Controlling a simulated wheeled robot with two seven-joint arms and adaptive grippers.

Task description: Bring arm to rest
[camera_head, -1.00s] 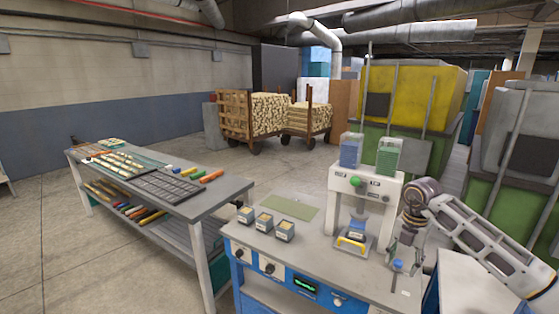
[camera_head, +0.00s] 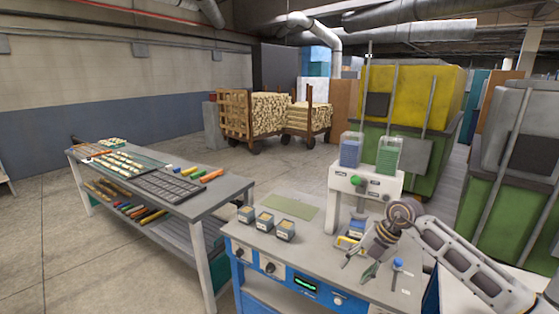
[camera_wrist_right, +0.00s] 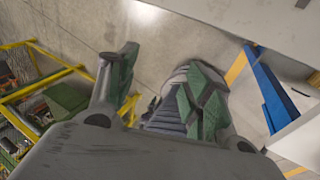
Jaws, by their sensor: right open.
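My right arm (camera_head: 460,258) comes in from the right edge and bends at a wrist joint near the press on the workbench. My right gripper (camera_head: 359,268) hangs from it, tilted down and to the left, above the front part of the workbench (camera_head: 325,262). Its fingers are apart and nothing shows between them. In the right wrist view the two green-padded fingers of the gripper (camera_wrist_right: 160,88) are spread, with grey floor behind. My left arm and gripper do not show.
The white press (camera_head: 366,184) stands just behind my gripper, its lower part partly covered. A small blue-topped item (camera_head: 397,266) stands right of the gripper. Small bins (camera_head: 264,220) sit at the bench's left. A grey table (camera_head: 222,194) with parts stands further left, with open floor beyond.

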